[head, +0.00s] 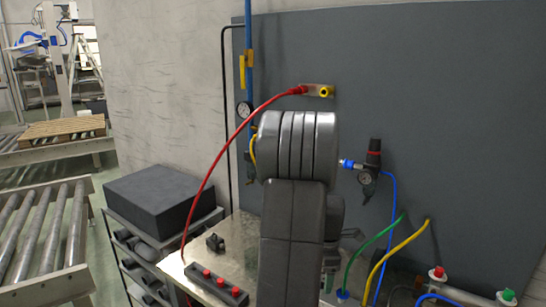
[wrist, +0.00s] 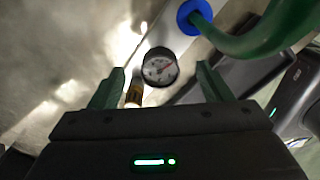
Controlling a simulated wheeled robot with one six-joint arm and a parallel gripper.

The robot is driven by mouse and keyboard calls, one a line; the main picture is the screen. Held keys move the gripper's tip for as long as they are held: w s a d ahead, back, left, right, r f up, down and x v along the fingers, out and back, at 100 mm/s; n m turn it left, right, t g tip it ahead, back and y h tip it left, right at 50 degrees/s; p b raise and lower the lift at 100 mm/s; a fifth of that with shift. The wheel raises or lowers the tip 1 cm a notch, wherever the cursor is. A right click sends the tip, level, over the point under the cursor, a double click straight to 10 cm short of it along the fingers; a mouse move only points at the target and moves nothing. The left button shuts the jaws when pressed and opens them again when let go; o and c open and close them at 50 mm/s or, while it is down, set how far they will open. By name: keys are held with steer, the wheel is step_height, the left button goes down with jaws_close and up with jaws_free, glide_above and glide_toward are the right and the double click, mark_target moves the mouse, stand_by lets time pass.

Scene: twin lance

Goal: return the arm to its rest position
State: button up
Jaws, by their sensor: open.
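My gripper (wrist: 161,72) shows in the wrist view with its two green fingers spread apart. No contact with the fingers shows. In the head view my grey arm (head: 290,235) rises in the middle, in front of the bench and panel. It hides much of the bench, and the gripper cannot be made out clearly there.
A green hose with a blue fitting (wrist: 192,15) lies close at the upper right of the wrist view. In the head view a red hose (head: 214,172) arcs left of my arm. A regulator (head: 371,165), green and yellow hoses (head: 398,250) stand to its right. A button box (head: 215,284) sits front left.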

steer(key=n, duration=1.2)
steer(key=shift+n, duration=0.4)
steer(key=m, duration=0.6)
steer(key=shift+s, duration=0.1)
stand_by(0.4)
